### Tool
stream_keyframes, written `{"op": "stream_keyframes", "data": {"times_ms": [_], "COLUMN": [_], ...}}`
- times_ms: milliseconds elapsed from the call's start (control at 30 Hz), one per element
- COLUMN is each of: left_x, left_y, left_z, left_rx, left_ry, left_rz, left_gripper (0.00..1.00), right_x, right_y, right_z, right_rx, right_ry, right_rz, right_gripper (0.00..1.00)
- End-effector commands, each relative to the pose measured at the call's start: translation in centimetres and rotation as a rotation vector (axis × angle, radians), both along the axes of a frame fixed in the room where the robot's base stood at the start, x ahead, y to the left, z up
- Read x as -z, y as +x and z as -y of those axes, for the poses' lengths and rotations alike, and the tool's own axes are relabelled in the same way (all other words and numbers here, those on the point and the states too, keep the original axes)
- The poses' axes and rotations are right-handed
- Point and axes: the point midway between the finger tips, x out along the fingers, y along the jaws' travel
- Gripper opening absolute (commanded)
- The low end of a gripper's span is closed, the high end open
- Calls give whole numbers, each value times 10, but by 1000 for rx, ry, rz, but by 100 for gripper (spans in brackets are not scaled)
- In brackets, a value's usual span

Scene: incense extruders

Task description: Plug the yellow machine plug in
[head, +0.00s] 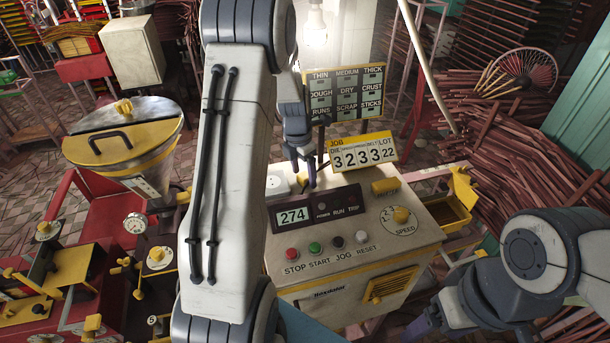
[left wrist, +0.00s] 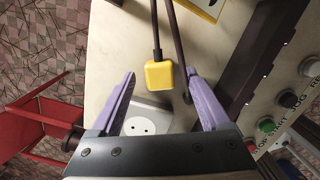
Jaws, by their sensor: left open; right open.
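The yellow plug (left wrist: 160,75) hangs on a dark cord in the left wrist view. The white two-hole socket (left wrist: 141,126) shows below the plug, between the finger bases. In the head view my left gripper (head: 303,170) is over the back left of the pale control box (head: 410,255), with the socket (head: 276,186) just left of it.
A number board (head: 360,152) stands behind. A hopper machine (head: 125,140) stands at left, stick bundles (head: 540,150) at right.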

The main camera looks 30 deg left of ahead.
Motion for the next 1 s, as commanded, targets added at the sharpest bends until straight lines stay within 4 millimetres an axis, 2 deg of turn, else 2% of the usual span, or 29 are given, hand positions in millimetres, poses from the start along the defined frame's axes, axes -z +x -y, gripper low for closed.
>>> {"op": "stream_keyframes", "data": {"times_ms": [133,433,467,500,633,667,1000], "left_x": [9,9,9,9,9,9,6], "left_y": [1,1,1,1,1,1,1], "left_z": [0,0,0,0,1,1,0], "left_rx": [0,0,0,0,0,0,1], "left_ry": [1,1,1,1,1,1,1], "left_rz": [0,0,0,0,0,0,3], "left_gripper": [80,80,72,57,7,0,0], "right_x": [-3,-2,-2,-2,-2,-2,0], "right_y": [0,0,0,0,0,0,0], "right_z": [0,0,0,0,0,0,0], "right_rx": [-1,0,0,0,0,0,0], "right_ry": [0,0,0,0,0,0,0], "right_rz": [0,0,0,0,0,0,0], "right_gripper": [78,78,78,78,78,78,78]}}
